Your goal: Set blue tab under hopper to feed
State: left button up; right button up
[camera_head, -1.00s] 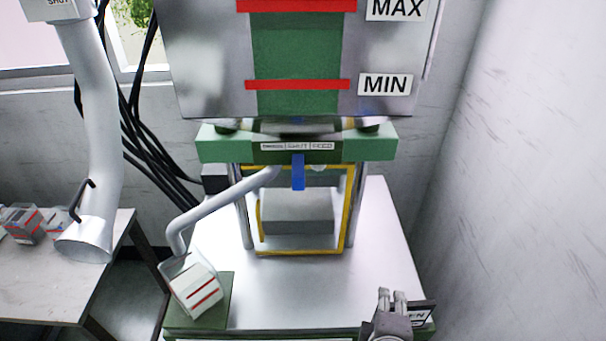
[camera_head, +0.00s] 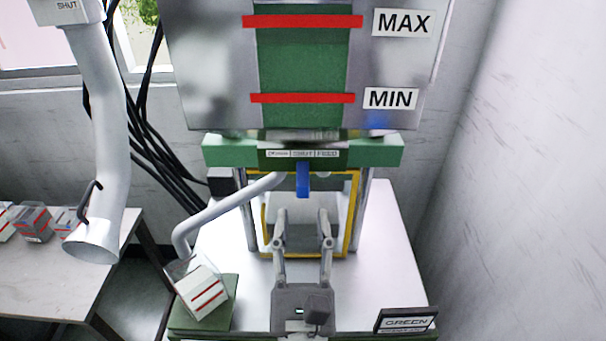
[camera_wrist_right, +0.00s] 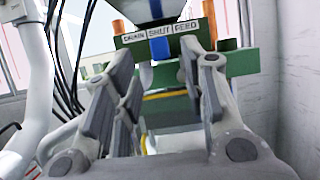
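The blue tab (camera_head: 303,180) hangs below the green crossbar under the hopper (camera_head: 212,80). It sits under the middle label, SHUT, of the label strip (camera_head: 303,154), which reads SHUT in the middle and FEED at the right. My right gripper (camera_head: 303,214) is open and empty, its fingers pointing up toward the tab from below and in front, apart from it. My left gripper is not in view.
A bent pipe (camera_head: 225,210) runs from under the crossbar to a clear box with red stripes (camera_head: 205,294) at the left. A yellow frame (camera_head: 352,215) stands behind my gripper. A GREEN sign (camera_head: 406,321) stands at the front right. A side table (camera_head: 50,285) holds similar boxes.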

aim_at(303, 195)
jog(key=p+x, duration=0.2)
jog(key=x, duration=0.4)
jog(key=shift+w+r+p, duration=0.25)
jog(key=shift+w+p, duration=0.05)
jog(key=shift+w+r, duration=0.15)
jog(key=shift+w, duration=0.6)
grip_shut()
